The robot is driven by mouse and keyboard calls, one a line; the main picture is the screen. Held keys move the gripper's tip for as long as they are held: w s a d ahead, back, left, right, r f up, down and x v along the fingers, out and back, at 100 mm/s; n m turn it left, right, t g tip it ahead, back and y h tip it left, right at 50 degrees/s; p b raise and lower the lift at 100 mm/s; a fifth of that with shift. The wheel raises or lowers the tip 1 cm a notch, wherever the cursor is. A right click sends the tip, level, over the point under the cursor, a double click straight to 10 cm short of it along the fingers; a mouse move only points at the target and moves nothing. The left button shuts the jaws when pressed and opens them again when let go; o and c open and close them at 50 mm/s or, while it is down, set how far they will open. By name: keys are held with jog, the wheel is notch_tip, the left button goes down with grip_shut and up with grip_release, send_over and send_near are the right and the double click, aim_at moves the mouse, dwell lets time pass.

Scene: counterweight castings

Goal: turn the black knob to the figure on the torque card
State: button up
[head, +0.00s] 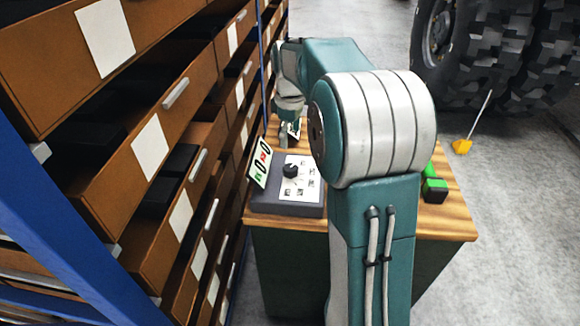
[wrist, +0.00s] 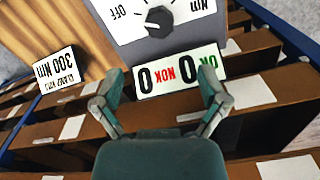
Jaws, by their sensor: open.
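The black knob (head: 291,170) sits on the white dial face of a grey box on the wooden-topped stand. In the wrist view the knob (wrist: 158,18) is at the top edge, with "OFF" to its left and "Nm" to its right. I cannot tell its exact setting. The torque card (wrist: 57,76) reads 300 Nm, upside down, at the left of the wrist view. My gripper (wrist: 161,80) is open and empty, with its fingers apart from the knob.
A counter sign (wrist: 181,71) with "OK 0 NOK 0" stands at the box's edge, close to the knob. Drawer racks (head: 150,155) fill the left. A green and black object (head: 434,190) lies on the stand's right. A large tyre (head: 500,50) stands at back right.

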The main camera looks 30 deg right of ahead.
aim_at(291, 168)
notch_tip(291, 168, down, 11)
jog(key=shift+d+r, duration=0.1)
jog(key=shift+r, duration=0.05)
dwell(0.4)
jog(key=c, duration=1.1)
